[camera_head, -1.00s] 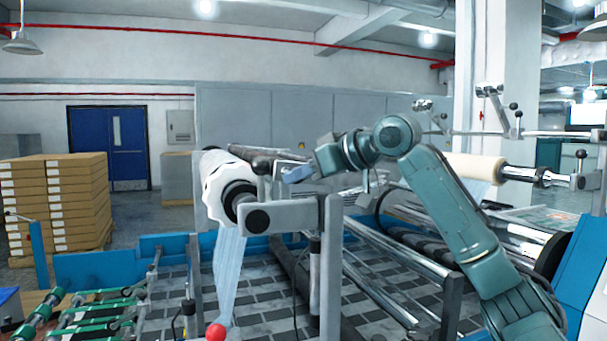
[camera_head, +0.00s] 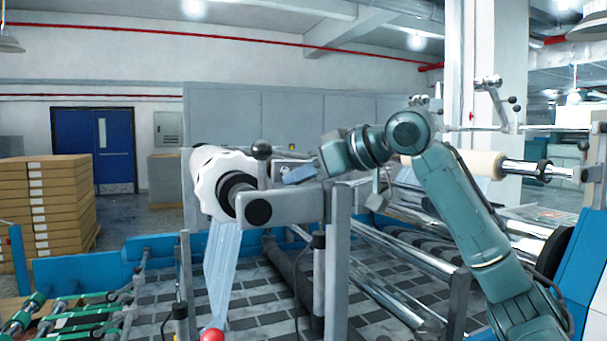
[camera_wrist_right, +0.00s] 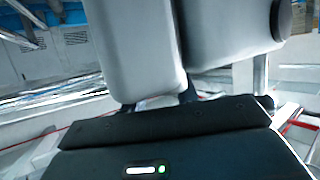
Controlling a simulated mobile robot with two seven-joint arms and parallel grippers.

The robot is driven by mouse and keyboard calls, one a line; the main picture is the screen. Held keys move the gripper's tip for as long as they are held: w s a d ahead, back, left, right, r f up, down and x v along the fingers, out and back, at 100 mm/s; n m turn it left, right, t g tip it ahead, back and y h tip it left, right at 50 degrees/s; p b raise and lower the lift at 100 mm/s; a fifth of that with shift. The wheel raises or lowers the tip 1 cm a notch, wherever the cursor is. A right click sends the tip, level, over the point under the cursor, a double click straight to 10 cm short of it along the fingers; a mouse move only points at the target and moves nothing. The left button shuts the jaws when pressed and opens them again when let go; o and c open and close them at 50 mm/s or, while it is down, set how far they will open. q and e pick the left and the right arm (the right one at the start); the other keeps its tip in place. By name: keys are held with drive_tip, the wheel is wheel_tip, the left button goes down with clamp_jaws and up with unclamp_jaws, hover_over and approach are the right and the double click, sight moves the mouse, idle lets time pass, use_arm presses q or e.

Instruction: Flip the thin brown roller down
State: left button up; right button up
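I cannot pick out the thin brown roller with certainty. A cream roll (camera_head: 484,163) sits on a metal shaft at the right. A white roll (camera_head: 216,180) with a scalloped end hangs on a grey bracket (camera_head: 288,206) left of centre. My right arm comes in from the right, and its gripper (camera_head: 298,174) is just behind and above this bracket, partly hidden. In the right wrist view, two broad grey pieces (camera_wrist_right: 184,55) fill the top above my dark wrist. Any opening or held thing is hidden. My left gripper is out of view.
A black ball knob (camera_head: 261,150) stands beside the white roll. A bluish film (camera_head: 219,270) hangs from it. A red ball knob (camera_head: 212,335) is at the bottom. Stacked boxes (camera_head: 45,205) stand at left. Metal shafts (camera_head: 390,255) cross the machine at the right.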

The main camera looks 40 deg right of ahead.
drive_tip(key=o, duration=0.4)
drive_tip(key=b+v, duration=0.1)
drive_tip(key=v, duration=1.2)
drive_tip(key=shift+s, duration=0.1)
